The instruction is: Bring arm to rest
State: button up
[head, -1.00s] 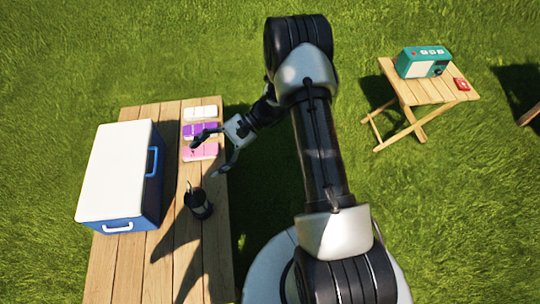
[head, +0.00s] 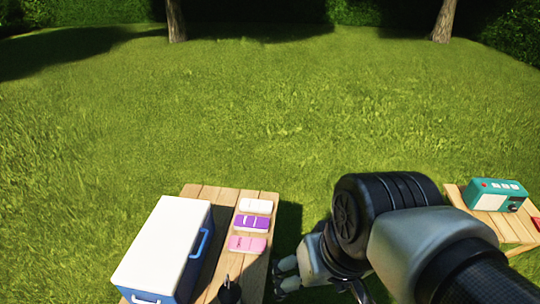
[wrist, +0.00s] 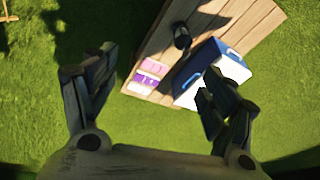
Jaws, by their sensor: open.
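My gripper (wrist: 160,62) is open and empty in the wrist view, its two dark fingers spread apart with the wooden table below and beyond them. In the head view my arm is folded at the lower right, and the gripper is partly hidden behind it, over the grass just right of the table. Nothing is held between the fingers.
The slatted table (head: 225,196) bears a white-lidded blue cooler (head: 165,245), white (head: 256,206), purple (head: 251,223) and pink (head: 247,244) flat packs, and a dark cup (head: 229,291). A teal radio (head: 495,194) stands on a small table (head: 455,195) at right. Open grass lies beyond.

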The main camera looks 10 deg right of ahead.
jog(key=shift+s+d+r+n+t+h, duration=0.35)
jog(key=shift+s+d+n+t+h, duration=0.05)
jog(key=shift+s+d+t, duration=0.3)
